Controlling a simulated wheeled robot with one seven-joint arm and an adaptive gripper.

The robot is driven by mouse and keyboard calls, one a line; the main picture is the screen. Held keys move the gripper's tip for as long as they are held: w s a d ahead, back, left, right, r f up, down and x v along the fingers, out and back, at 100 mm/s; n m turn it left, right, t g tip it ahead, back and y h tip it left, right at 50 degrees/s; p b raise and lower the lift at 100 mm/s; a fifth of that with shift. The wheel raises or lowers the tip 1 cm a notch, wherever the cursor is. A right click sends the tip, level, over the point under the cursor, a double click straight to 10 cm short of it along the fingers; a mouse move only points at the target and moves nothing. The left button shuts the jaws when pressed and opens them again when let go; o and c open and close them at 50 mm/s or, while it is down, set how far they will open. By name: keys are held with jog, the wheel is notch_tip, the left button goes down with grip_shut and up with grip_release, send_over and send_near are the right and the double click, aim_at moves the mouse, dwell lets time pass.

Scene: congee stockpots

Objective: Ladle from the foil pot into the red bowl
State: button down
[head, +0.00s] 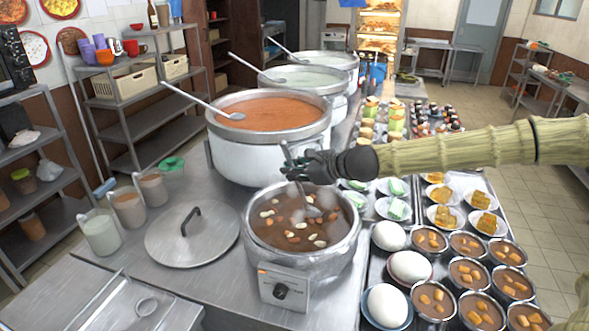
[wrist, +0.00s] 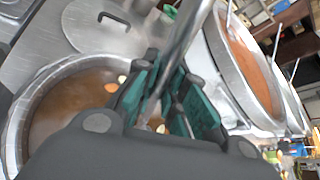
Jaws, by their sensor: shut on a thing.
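The foil pot (head: 330,262) stands at the front with a crinkled silvery side, holding brown soup with pale and orange pieces; its rim also shows in the wrist view (wrist: 22,110). My gripper (head: 303,167) is above the pot's far side, shut on the handle of a metal ladle (head: 312,212). The ladle slants down, its scoop at the soup surface. In the wrist view the green finger pads (wrist: 165,98) close around the handle (wrist: 180,50). A dish with a reddish rim (head: 410,283) under a white rounded shape, right of the pot, may be the red bowl; I cannot tell surely.
A pot of orange soup (head: 268,145) with a ladle across it stands behind the foil pot. A lid (head: 192,234) and several jugs (head: 100,232) lie left. Filled metal cups (head: 433,300) and plates crowd the right side.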

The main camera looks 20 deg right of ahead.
jog(key=s+a+f+n+t+h+b, duration=0.1)
jog(key=s+a+f+b, duration=0.4)
jog(key=b, duration=0.5)
jog(key=a+f+n+h, duration=0.1)
jog(key=a+f, duration=0.1)
jog(key=a, duration=0.1)
jog(key=shift+a+n, duration=0.25)
jog(key=shift+n, duration=0.15)
